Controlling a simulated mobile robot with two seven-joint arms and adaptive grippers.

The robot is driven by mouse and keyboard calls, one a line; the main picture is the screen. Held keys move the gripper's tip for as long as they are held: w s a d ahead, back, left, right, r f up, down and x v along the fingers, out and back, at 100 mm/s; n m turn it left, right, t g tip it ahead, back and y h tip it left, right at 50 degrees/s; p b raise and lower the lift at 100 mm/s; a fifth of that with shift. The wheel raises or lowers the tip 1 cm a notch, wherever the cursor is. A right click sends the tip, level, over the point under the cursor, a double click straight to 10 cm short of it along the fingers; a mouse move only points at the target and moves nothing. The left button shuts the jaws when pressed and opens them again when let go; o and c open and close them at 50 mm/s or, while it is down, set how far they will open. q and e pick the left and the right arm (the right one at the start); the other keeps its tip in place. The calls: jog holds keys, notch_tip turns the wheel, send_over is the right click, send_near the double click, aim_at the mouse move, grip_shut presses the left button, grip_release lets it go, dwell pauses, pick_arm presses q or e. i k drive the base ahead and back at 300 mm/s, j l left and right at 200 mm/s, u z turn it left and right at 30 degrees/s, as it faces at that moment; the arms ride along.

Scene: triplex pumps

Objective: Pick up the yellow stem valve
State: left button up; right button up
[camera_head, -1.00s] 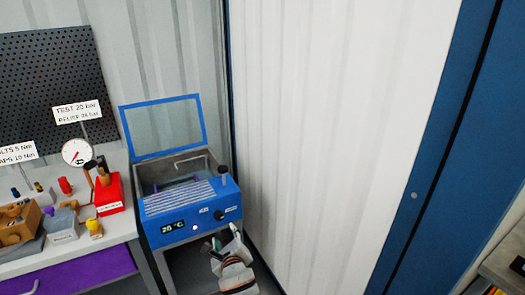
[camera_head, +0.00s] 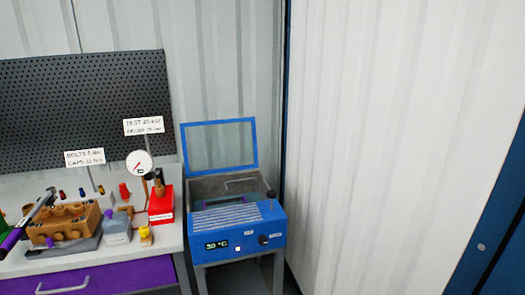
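A small yellow part (camera_head: 146,236) stands near the front right of the workbench (camera_head: 155,252), beside a grey labelled block. It may be the yellow stem valve, but it is too small to be sure. Another tiny yellowish part (camera_head: 101,189) stands further back among a row of small coloured pieces. Neither of my grippers shows in the head view.
A blue bath with its lid raised (camera_head: 240,232) stands right of the bench, its display lit. On the bench are a brown pump block (camera_head: 62,224), a grey block (camera_head: 117,232), a red box (camera_head: 161,207), a gauge (camera_head: 139,163) and a purple-handled tool (camera_head: 12,239).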

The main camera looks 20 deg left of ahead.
aim_at(102, 191)
jog(key=u, duration=0.65)
jog(key=i+j+u, duration=0.2)
jog(key=u, duration=0.3)
jog(key=i+j+u, duration=0.25)
jog(key=u, duration=0.25)
jog(key=i+z, duration=0.15)
jog(key=l+z, duration=0.2)
jog(key=z, duration=0.6)
jog(key=k+l, duration=0.05)
